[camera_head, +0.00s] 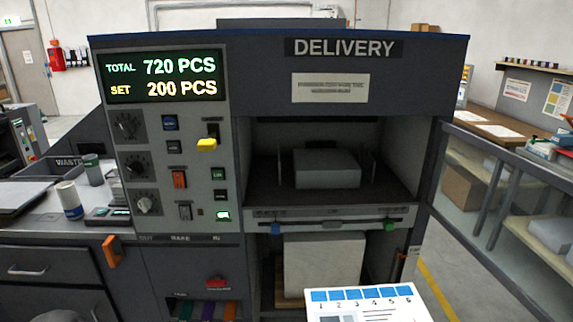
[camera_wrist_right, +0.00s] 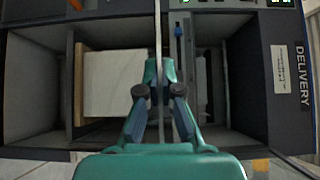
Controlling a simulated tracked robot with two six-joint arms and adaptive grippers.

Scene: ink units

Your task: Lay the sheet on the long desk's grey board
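The sheet (camera_head: 365,305) is at the bottom of the head view, right of centre. It is white with a row of numbered blue squares; its lower part is cut off. In the right wrist view the sheet (camera_wrist_right: 158,30) shows edge-on as a thin upright line between the teal fingers. My right gripper (camera_wrist_right: 158,75) is shut on it, in front of the delivery machine. My left gripper is not in view. I cannot make out with certainty the long desk's grey board.
The delivery machine (camera_head: 345,80) fills the middle, with a paper stack (camera_head: 327,168) in its bay and a control panel (camera_head: 165,150) at left. A railing (camera_head: 500,155) and a brown-topped desk (camera_head: 485,118) are right.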

